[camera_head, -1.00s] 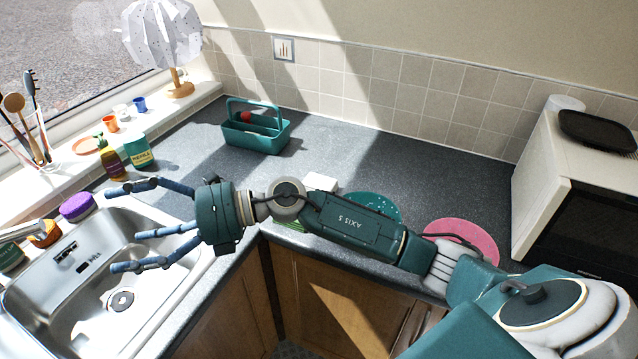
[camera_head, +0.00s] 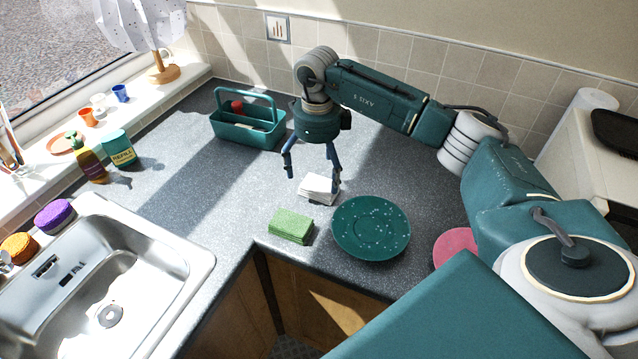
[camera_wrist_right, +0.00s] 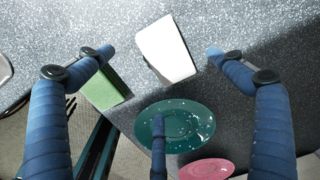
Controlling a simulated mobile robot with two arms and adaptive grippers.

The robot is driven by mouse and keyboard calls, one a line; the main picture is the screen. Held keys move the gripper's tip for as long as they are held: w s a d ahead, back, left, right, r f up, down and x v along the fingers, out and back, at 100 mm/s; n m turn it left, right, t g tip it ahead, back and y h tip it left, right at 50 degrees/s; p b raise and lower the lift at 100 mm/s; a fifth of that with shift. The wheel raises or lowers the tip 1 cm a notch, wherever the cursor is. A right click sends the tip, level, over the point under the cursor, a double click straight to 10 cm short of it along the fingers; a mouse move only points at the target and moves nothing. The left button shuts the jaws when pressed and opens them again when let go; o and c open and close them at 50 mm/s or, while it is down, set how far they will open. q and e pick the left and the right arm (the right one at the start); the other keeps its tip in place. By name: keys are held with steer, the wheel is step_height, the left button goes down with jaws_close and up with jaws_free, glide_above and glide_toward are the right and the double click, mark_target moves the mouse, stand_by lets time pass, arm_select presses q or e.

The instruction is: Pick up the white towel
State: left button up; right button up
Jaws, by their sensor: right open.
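The white towel (camera_head: 318,189) is a small folded stack on the grey counter, behind the green sponge and the green plate. My right gripper (camera_head: 313,180) points down above the towel, with its blue fingers spread open. In the right wrist view the towel (camera_wrist_right: 165,50) lies between the two upper fingers, and the third finger shows lower down, in front of the green plate. The fingers hold nothing. I cannot tell from the head view whether any fingertip touches the towel. My left gripper is not in view.
A pink plate (camera_head: 455,246) is partly hidden by my right arm. A teal caddy (camera_head: 248,130) stands behind left. The sink (camera_head: 110,270) is at left.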

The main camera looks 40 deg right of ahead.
mark_target(317, 187)
steer(key=shift+f, duration=0.5)
steer(key=shift+w+f, duration=0.1)
steer(key=shift+f, duration=0.2)
step_height(317, 187, down, 4)
steer(key=p, duration=0.3)
steer(key=shift+f, duration=0.45)
steer(key=shift+w+f, duration=0.1)
steer(key=shift+f, duration=0.05)
steer(key=shift+c, duration=0.5)
steer(key=c, duration=0.9)
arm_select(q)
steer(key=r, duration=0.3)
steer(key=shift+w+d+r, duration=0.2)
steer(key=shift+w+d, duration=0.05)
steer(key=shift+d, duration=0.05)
arm_select(e)
steer(key=c, duration=0.4)
